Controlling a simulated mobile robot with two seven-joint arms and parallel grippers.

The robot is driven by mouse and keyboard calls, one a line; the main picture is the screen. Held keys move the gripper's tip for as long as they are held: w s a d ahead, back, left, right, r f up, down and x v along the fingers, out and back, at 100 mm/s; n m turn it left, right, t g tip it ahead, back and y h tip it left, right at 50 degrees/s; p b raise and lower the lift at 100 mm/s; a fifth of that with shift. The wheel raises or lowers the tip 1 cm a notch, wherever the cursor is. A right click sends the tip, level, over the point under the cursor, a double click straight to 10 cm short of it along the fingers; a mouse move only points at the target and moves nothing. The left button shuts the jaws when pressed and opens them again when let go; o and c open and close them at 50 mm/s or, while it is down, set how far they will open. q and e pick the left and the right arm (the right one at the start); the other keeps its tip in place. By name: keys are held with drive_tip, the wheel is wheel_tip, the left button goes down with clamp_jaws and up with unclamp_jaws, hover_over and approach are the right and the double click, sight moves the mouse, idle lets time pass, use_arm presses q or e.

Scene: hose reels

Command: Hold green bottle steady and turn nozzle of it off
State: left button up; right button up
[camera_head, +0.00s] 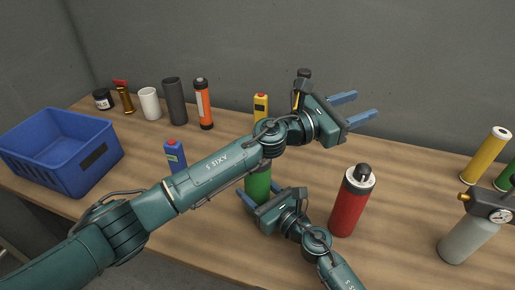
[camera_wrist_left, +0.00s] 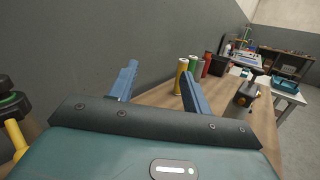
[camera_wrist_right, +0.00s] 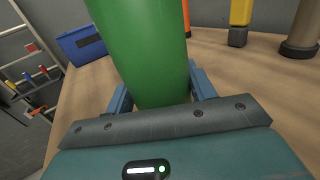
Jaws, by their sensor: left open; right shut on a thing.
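The green bottle (camera_head: 259,186) stands on the table near the middle in the head view, with its top and nozzle hidden behind my left arm. It fills the middle of the right wrist view (camera_wrist_right: 145,50), where its top is out of frame. My right gripper (camera_head: 259,193) is shut around the green bottle's body, one finger on each side. My left gripper (camera_head: 364,105) is open and empty, up and to the right of the bottle, pointing right. Its two spread fingers also show in the left wrist view (camera_wrist_left: 158,75).
A red canister (camera_head: 350,202) stands right of the bottle. A grey cylinder with a gauge (camera_head: 468,237) and a yellow cylinder (camera_head: 486,156) are at right. A blue crate (camera_head: 100,174) is at left. Several containers, including an orange one (camera_head: 203,106), line the back.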

use_arm(q)
drive_tip(key=s+a+f+n+t+y, duration=0.45)
drive_tip(key=s+a+n+y, duration=0.35)
drive_tip(key=n+y, duration=0.3)
drive_tip(key=s+a+f+n+t+y, duration=0.3)
drive_tip(key=s+a+n+t+y, duration=0.35)
drive_tip(key=y, duration=0.65)
drive_tip(key=shift+n+g+y, duration=0.3)
drive_tip(key=shift+n+g, duration=0.5)
drive_tip(key=shift+n, duration=0.15)
drive_tip(key=x, duration=0.3)
drive_tip(key=a+x, duration=0.1)
drive_tip(key=x, duration=0.7)
drive_tip(key=shift+a+f, duration=0.1)
drive_tip(key=shift+a, duration=0.15)
